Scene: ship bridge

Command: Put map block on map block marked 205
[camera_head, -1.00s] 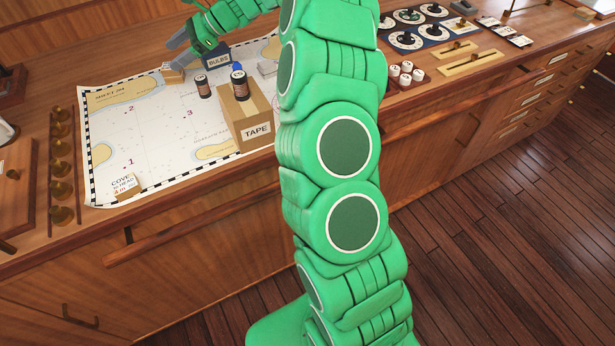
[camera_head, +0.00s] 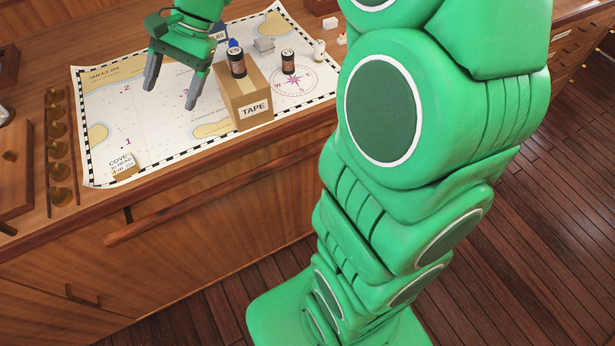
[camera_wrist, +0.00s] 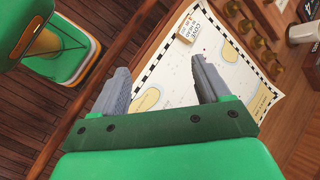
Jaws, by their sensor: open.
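A small tan block (camera_head: 125,172) lies at the near left corner of the chart, beside the printed words "COVE HEAD". It also shows near the top of the wrist view (camera_wrist: 187,36). I cannot read 205 on either block, so I cannot tell which is the marked one. My gripper (camera_head: 171,96) is open and empty above the left middle of the chart, farther back than the tan block. Its spread fingers show in the wrist view (camera_wrist: 160,66) with nothing between them.
The chart (camera_head: 160,135) covers much of the counter. A cardboard box marked TAPE (camera_head: 253,110) stands on it with a dark jar (camera_head: 237,62) on top. Another jar (camera_head: 288,62) stands to the right. A rack of brass pieces (camera_head: 57,130) lines the left side.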

